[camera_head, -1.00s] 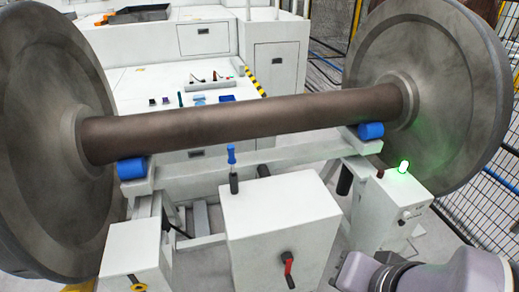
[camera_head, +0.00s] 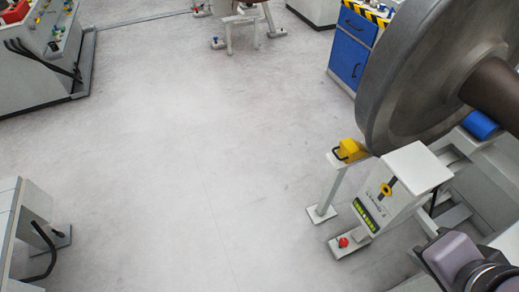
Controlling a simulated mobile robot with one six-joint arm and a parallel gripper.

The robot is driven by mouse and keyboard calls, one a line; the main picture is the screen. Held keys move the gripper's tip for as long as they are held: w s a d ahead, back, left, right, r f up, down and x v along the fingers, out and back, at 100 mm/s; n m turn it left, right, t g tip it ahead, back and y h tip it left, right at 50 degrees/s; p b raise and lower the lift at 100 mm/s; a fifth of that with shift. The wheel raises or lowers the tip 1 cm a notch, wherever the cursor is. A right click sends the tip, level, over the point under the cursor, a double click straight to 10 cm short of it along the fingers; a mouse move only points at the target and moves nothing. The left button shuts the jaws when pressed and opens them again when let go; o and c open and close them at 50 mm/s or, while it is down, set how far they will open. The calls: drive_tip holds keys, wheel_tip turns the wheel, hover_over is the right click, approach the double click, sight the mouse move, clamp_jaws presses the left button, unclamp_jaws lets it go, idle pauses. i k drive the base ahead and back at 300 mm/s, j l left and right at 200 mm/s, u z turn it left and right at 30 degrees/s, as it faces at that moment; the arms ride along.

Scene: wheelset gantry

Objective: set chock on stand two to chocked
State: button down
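A yellow chock (camera_head: 352,150) with a black handle sits on top of a thin white post beside the lower edge of a large steel wheel (camera_head: 410,85). I cannot tell whether it touches the wheel. A white stand box (camera_head: 385,190) next to it carries a yellow round knob (camera_head: 386,189), a green-lit panel (camera_head: 366,214) and small lettering too small to read. Part of my arm shows at the lower right, near the box. My gripper's fingers are not in view.
A red button (camera_head: 343,242) is on the stand's foot. A blue cabinet (camera_head: 350,48) stands behind the wheel. Consoles stand at the upper left (camera_head: 40,60) and lower left (camera_head: 22,225). The floor (camera_head: 200,150) between is wide and clear.

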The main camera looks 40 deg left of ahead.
sight(349, 150)
drive_tip(key=u, duration=0.65)
drive_tip(key=i+l+u, duration=0.1)
drive_tip(key=i, duration=0.95)
